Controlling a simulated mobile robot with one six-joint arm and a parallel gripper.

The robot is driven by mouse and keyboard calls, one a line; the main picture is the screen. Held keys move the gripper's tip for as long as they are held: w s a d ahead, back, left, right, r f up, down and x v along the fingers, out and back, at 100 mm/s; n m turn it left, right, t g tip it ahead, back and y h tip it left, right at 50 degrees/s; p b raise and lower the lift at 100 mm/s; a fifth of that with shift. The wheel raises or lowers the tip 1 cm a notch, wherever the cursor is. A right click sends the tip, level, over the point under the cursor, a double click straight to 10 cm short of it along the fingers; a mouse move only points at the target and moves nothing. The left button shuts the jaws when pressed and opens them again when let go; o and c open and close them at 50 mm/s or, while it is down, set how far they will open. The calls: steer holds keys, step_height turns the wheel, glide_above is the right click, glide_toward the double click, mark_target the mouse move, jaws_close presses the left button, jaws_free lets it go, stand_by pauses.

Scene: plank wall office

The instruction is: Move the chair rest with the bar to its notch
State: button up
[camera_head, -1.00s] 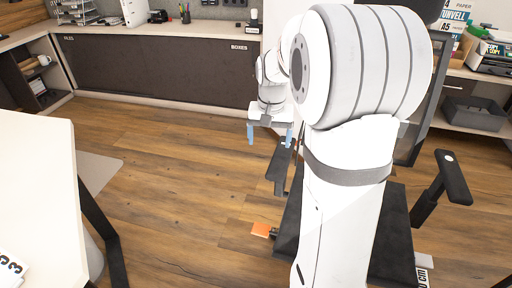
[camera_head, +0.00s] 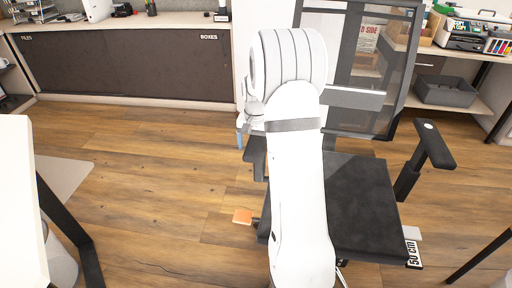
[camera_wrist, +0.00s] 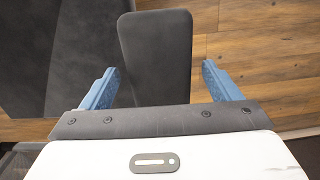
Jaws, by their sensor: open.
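The office chair's dark seat (camera_head: 355,195) stands right of my arm in the head view. Its mesh backrest (camera_head: 385,55) rises behind, crossed by a grey horizontal bar (camera_head: 355,98). The right armrest (camera_head: 435,145) is in clear view; the left armrest (camera_head: 256,158) is partly hidden by my arm. My gripper (camera_head: 242,135) is at the left armrest and mostly hidden. In the wrist view my gripper (camera_wrist: 159,84) is open, one blue finger on each side of the left armrest pad (camera_wrist: 157,45), with gaps on both sides. An orange paddle (camera_head: 242,216) sticks out at the seat's left.
A white desk (camera_head: 18,190) stands at the left, with a dark leg. Low cabinets (camera_head: 120,65) line the back wall. Wooden floor (camera_head: 150,180) is clear between desk and chair.

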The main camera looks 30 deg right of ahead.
steer(key=shift+f, duration=0.15)
steer(key=shift+c, duration=0.3)
steer(key=c, duration=1.3)
step_height(320, 180, up, 9)
steer(key=p, duration=0.6)
steer(key=shift+w+f, duration=0.1)
steer(key=shift+f, duration=0.05)
steer(key=shift+d, duration=0.1)
steer(key=o, duration=1)
steer(key=shift+o, duration=1.8)
steer(key=shift+f, duration=0.1)
